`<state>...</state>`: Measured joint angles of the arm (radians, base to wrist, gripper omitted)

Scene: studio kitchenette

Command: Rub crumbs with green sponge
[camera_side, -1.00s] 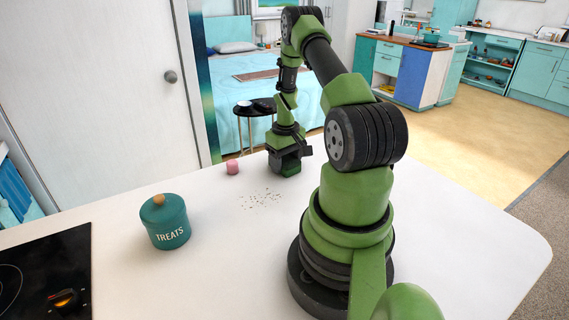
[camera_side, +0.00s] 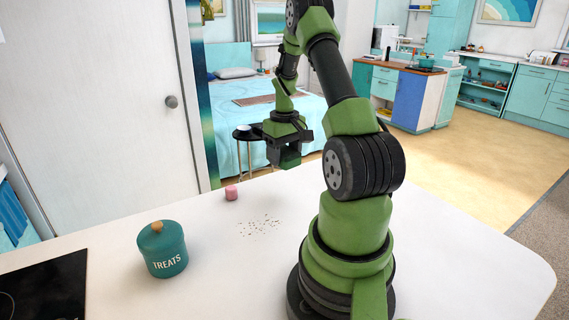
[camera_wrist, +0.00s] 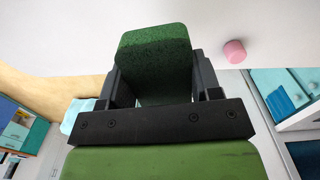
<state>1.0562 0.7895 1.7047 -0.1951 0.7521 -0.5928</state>
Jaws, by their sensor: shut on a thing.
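The green sponge (camera_wrist: 155,58) is held between the two fingers of my gripper (camera_wrist: 155,85), as the wrist view shows. In the side view my gripper (camera_side: 285,150) is up in the air above the far part of the white counter, with the dark green sponge (camera_side: 288,158) under it. The crumbs (camera_side: 259,226) are a loose patch of small dark specks on the counter, nearer to the camera than the gripper. The sponge is apart from the crumbs and the counter. The crumbs do not show in the wrist view.
A small pink cylinder (camera_side: 231,192) stands beyond the crumbs; it also shows in the wrist view (camera_wrist: 234,51). A teal TREATS jar (camera_side: 162,250) stands left on the counter (camera_side: 220,290), near a black cooktop (camera_side: 45,292). The counter around the crumbs is clear.

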